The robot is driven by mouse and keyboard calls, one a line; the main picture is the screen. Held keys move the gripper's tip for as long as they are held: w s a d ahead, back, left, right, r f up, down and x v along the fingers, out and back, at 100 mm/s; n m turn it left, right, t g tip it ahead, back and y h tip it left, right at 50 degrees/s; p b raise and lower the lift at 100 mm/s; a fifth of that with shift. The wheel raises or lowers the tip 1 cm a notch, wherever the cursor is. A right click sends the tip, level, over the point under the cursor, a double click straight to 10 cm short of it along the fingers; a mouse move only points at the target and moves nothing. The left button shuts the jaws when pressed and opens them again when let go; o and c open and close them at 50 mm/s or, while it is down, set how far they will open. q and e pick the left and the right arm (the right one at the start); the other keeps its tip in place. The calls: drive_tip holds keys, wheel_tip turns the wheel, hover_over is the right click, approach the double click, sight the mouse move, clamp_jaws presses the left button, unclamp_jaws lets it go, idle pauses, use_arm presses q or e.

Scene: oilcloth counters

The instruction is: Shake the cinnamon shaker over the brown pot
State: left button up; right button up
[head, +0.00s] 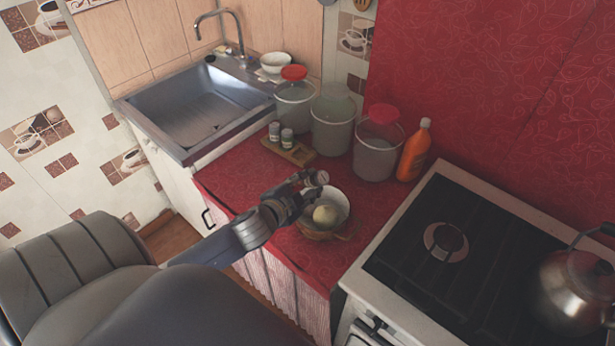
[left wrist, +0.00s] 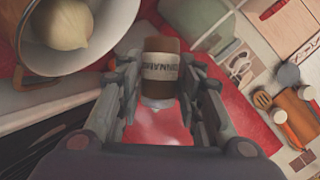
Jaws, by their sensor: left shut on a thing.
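The cinnamon shaker (left wrist: 161,72) is a small brown jar with a pale label that reads partly as cinnamon. My left gripper (head: 312,182) is shut on it; in the left wrist view the fingers press on both sides of it. In the head view the shaker (head: 319,178) shows small at the fingertips, by the far left rim of the brown pot. The brown pot (head: 318,235) stands on the red counter, pale inside, with an onion (head: 325,214) in it. The pot's rim (left wrist: 28,52) and the onion (left wrist: 62,22) also show in the left wrist view. My right gripper is not in view.
Behind the pot stand several lidded buckets (head: 331,130) and an orange bottle (head: 414,152). Two small jars (head: 280,134) stand on a wooden board (head: 299,154). A sink (head: 195,100) is at the back left. A stove (head: 400,262) with a metal kettle (head: 575,285) is at right.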

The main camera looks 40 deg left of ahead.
use_arm(q)
drive_tip(key=shift+f+m+b, duration=0.3)
drive_tip(key=shift+f+b, duration=0.3)
drive_tip(key=shift+b, duration=0.1)
drive_tip(key=shift+f+y+b, duration=0.2)
drive_tip(key=shift+y+b, duration=0.1)
drive_tip(key=shift+b, duration=0.1)
drive_tip(key=m+b, duration=0.1)
drive_tip(key=b, duration=0.1)
drive_tip(key=m+t+y+b, duration=0.1)
drive_tip(key=m+b, duration=0.1)
drive_tip(key=b, duration=0.1)
drive_tip(key=shift+a+f+y, duration=0.15)
drive_tip(key=shift+f+y, duration=0.15)
drive_tip(key=shift+a+r+m+t+y+b, duration=0.15)
drive_tip(key=shift+r+m+y+b, duration=0.1)
drive_tip(key=shift+m+b, duration=0.3)
drive_tip(key=shift+d+r+m+t+y+b, duration=0.15)
drive_tip(key=shift+m+y+b, duration=0.1)
drive_tip(key=shift+m+b, duration=0.3)
drive_tip(key=shift+r+m+t+y+b, duration=0.3)
drive_tip(key=shift+r+m+t+b, duration=0.15)
drive_tip(key=shift+m, duration=0.65)
